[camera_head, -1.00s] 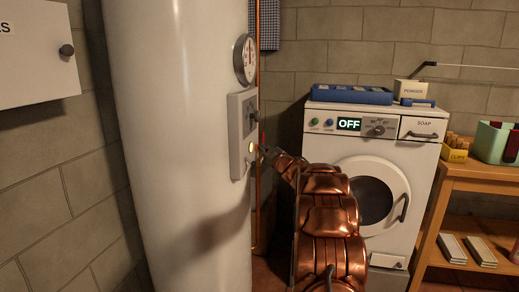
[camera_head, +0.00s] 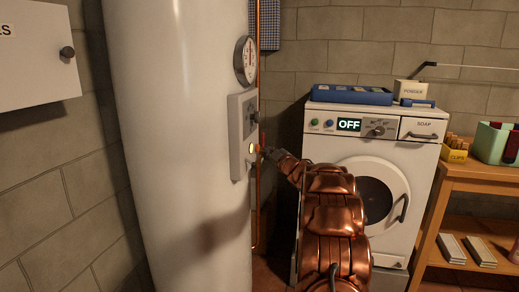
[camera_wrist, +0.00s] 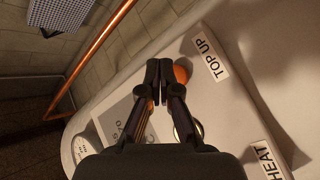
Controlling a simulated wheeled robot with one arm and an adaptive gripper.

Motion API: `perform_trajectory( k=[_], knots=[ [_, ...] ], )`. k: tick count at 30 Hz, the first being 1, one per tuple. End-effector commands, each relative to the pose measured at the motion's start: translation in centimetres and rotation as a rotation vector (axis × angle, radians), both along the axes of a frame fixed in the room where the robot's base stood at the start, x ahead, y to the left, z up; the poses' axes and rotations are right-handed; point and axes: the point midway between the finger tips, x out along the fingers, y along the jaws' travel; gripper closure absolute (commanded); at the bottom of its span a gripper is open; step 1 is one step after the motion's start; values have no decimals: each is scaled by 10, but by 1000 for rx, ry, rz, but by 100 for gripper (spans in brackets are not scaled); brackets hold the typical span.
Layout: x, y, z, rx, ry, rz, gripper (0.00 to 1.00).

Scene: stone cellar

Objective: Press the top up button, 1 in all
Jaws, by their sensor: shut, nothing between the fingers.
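The control panel (camera_head: 237,137) is a pale box on the side of the tall white tank. In the wrist view the TOP UP label (camera_wrist: 210,57) sits beside an orange button (camera_wrist: 181,74), partly hidden by my fingertips. A HEAT label (camera_wrist: 266,160) lies further down, near a round pale button (camera_wrist: 190,131) partly hidden by a finger. My gripper (camera_wrist: 158,70) is shut and empty, its tips beside the orange button. In the head view my gripper (camera_head: 268,151) is just right of the panel. I cannot tell whether it touches the button.
The white tank (camera_head: 185,150) fills the left, with a round gauge (camera_head: 245,60) above the panel. A copper pipe (camera_wrist: 95,50) runs close by. A washing machine (camera_head: 350,180) stands behind my arm, and a wooden table (camera_head: 470,178) is at the right.

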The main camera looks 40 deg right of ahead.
Motion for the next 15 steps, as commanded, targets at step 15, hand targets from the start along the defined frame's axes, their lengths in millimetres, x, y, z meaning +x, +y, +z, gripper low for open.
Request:
perform_trajectory(
  k=[15],
  knots=[
    [-18,-13,2,1,-1,-1,100]
  ],
)
